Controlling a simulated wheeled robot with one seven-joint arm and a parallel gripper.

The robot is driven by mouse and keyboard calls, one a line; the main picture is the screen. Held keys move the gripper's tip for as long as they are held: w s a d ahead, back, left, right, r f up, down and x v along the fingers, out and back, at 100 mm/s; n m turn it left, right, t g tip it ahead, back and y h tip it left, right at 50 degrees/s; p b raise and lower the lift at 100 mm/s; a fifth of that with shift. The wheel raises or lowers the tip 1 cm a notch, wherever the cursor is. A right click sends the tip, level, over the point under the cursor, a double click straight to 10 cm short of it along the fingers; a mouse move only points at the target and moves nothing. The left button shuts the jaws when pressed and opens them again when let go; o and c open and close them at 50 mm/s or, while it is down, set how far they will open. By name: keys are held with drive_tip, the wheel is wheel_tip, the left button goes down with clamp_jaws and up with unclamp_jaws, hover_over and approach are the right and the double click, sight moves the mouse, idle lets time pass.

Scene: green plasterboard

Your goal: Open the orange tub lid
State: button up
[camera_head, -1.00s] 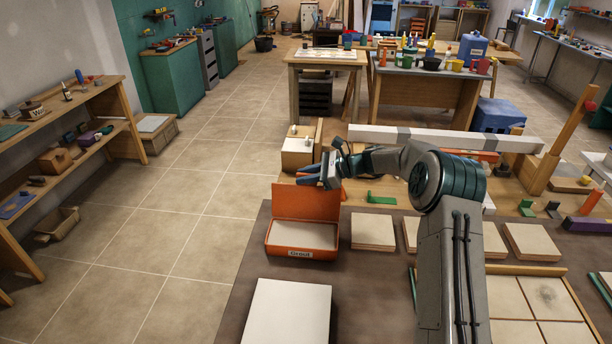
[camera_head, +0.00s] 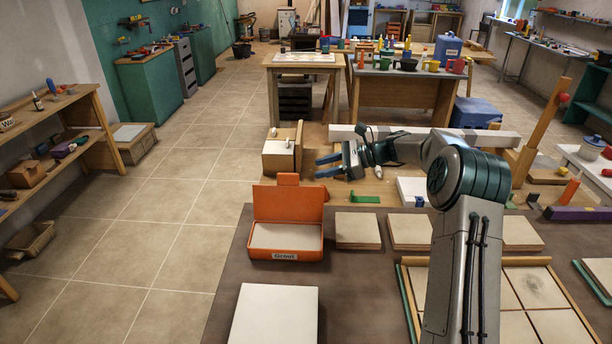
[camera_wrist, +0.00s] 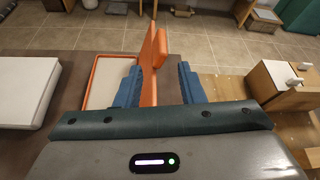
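The orange tub (camera_head: 287,252), labelled "Grout", sits on the brown work surface with pale content inside. Its orange lid (camera_head: 288,204) stands upright at the back edge, hinged open, with a tab at its top. My gripper (camera_head: 327,166) is open and empty, above and to the right of the lid in the head view, with its blue fingers pointing left. In the wrist view my gripper (camera_wrist: 160,84) has its fingers spread, with the upright lid (camera_wrist: 154,60) appearing between them. The tub (camera_wrist: 103,82) is at the left there. I cannot tell any contact with the lid.
A white slab (camera_head: 277,314) lies in front of the tub. Square tiles (camera_head: 357,230) lie to its right, beside a wooden tile frame (camera_head: 480,262). A wooden box (camera_head: 281,155) stands behind the lid.

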drive_tip(key=shift+v, duration=1.2)
drive_tip(key=s+r+n+h, duration=0.2)
drive_tip(key=s+n+h, duration=0.2)
drive_tip(key=s, duration=0.5)
drive_tip(key=s+r+n+h, duration=0.2)
drive_tip(key=s+n+h, duration=0.15)
drive_tip(key=s, duration=0.55)
drive_tip(key=s+d+f+n+t+h, duration=0.1)
drive_tip(key=s+d+n+h, duration=0.2)
drive_tip(key=s, duration=0.8)
drive_tip(key=s+d+f+n+t+h, duration=0.1)
drive_tip(key=s+d+n+h, duration=0.2)
drive_tip(key=s, duration=0.9)
drive_tip(key=d+n, duration=0.2)
drive_tip(key=n, duration=0.1)
drive_tip(key=shift+s+d+n, duration=0.35)
drive_tip(key=shift+d, duration=0.05)
drive_tip(key=shift+f, duration=0.15)
